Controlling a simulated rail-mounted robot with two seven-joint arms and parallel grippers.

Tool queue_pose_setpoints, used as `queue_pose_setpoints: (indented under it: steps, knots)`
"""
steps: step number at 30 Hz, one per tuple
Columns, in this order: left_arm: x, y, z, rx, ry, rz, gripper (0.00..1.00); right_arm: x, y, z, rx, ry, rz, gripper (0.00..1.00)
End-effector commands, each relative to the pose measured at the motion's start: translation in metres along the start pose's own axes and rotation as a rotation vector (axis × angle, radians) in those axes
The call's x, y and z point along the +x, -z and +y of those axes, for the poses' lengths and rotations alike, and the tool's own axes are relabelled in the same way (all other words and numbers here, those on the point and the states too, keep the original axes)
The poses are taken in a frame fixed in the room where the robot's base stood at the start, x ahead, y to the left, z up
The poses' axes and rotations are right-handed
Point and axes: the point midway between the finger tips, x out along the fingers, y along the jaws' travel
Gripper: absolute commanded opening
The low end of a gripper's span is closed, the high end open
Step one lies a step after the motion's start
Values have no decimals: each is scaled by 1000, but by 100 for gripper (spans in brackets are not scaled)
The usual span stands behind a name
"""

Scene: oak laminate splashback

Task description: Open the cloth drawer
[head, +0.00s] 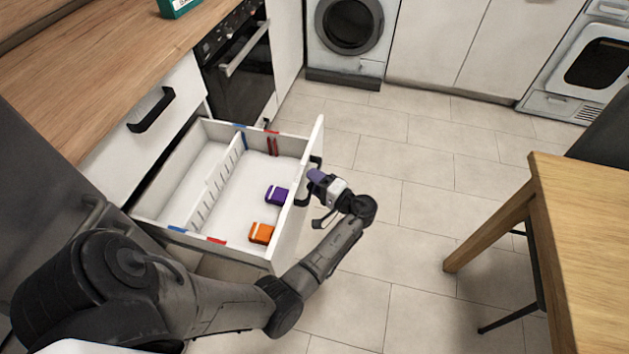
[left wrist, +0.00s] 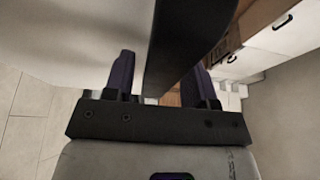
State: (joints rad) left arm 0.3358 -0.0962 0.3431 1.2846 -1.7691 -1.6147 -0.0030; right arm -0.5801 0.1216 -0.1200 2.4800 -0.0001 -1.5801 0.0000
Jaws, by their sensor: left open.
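The drawer (head: 213,183) below the counter is pulled far out. Its inside shows a slotted divider, a purple item (head: 277,195), an orange item (head: 261,233) and thin dark red items (head: 272,147). My left gripper (head: 314,186) is at the outer side of the drawer front (head: 297,205), at its black handle (head: 302,199). In the left wrist view the dark handle bar (left wrist: 182,40) runs between the two purple-tipped fingers, which are open and apart. Whether either finger touches the bar is unclear. My right gripper is not in view.
A closed drawer with a black handle (head: 151,109) sits above the open one. An oven (head: 238,68) stands beyond it. A washing machine (head: 348,28) is at the back. A wooden table (head: 598,230) stands at right. Tiled floor (head: 400,230) is clear between.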

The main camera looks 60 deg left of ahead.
Motion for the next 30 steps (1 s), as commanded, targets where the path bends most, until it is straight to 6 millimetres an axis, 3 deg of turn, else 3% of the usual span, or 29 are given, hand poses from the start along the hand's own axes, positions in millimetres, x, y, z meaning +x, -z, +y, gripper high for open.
queue_pose_setpoints:
  steps: [7,11,24,30]
  knots:
    - [-1,0,0,0,-1,0,51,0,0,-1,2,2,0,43]
    - [-12,0,0,1,-2,1,51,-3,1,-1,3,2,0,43]
    - [-94,0,-1,2,-1,1,51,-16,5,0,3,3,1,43]
    - [-122,0,0,0,-1,1,51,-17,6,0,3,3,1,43]
